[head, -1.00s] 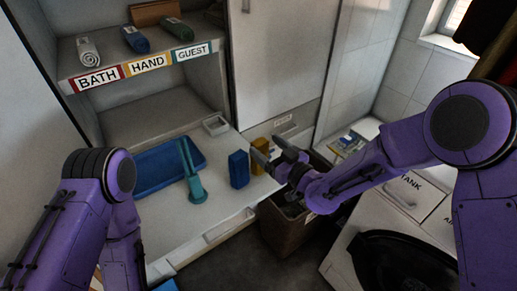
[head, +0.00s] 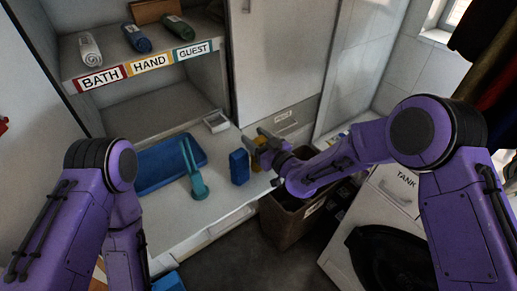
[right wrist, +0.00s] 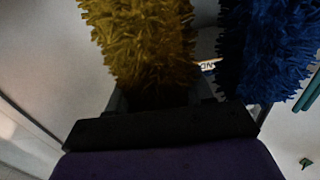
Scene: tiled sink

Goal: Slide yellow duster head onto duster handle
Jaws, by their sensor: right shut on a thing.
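The yellow duster head (head: 257,160) is at the right end of the white counter, partly hidden behind my right gripper (head: 254,138). It also shows in the right wrist view (right wrist: 142,40), large and fluffy, with my right gripper shut on it. I cannot tell whether it still touches the counter. A blue duster head (head: 239,168) stands between the handle and the yellow head. My left gripper is out of view; only its arm shows.
The blue tray (head: 155,168) lies on the white counter (head: 185,222). A small grey-white box (head: 216,122) is at the counter's back. A brown bin (head: 283,222) stands below the counter's right end. A shelf with rolled towels is above.

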